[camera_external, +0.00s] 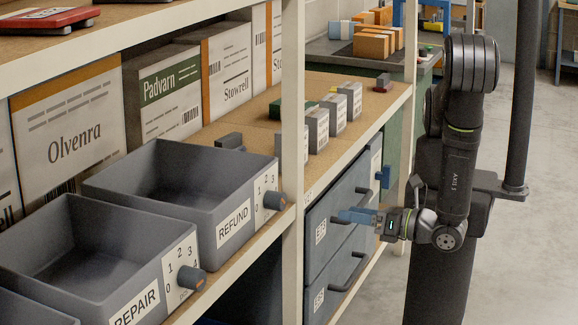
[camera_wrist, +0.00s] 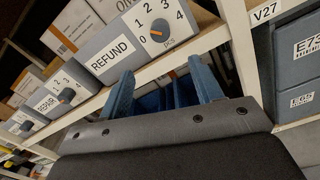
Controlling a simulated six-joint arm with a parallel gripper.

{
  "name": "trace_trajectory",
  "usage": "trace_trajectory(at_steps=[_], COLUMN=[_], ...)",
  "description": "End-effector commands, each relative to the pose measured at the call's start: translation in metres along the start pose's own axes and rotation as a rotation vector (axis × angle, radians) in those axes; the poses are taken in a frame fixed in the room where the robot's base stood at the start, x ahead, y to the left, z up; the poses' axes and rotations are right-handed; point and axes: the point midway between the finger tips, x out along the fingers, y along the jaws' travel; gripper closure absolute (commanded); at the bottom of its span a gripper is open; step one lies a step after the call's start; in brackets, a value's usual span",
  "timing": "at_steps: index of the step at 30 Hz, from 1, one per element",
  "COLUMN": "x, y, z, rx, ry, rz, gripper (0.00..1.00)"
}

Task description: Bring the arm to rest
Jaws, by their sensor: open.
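My gripper (camera_external: 358,216) has blue fingers and points left toward the rack, in front of the grey drawers. In the wrist view my gripper (camera_wrist: 166,88) shows its two blue fingers spread apart with nothing held between them. The fingers appear below the shelf edge under the REFUND bin (camera_wrist: 120,58). In the external view the REFUND bin (camera_external: 237,230) sits on the shelf to the left of my gripper, and its visible inside looks empty.
The REPAIR bin (camera_external: 140,305) stands on the same shelf, with a dial like the REFUND bin. Drawers with handles (camera_external: 337,235) are close behind my gripper. A shelf upright (camera_external: 292,120) stands to the left. Open floor (camera_external: 535,220) lies at the right.

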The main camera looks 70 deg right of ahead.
Motion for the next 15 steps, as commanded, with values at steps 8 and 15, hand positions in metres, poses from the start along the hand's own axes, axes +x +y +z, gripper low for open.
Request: trace_trajectory(at_steps=[8,15], x=[0.009,0.033], y=[0.000,0.000], z=[0.000,0.000], rx=[0.000,0.000], ry=[-0.001,-0.002], rz=[-0.002,-0.004], gripper=[0.41,0.41])
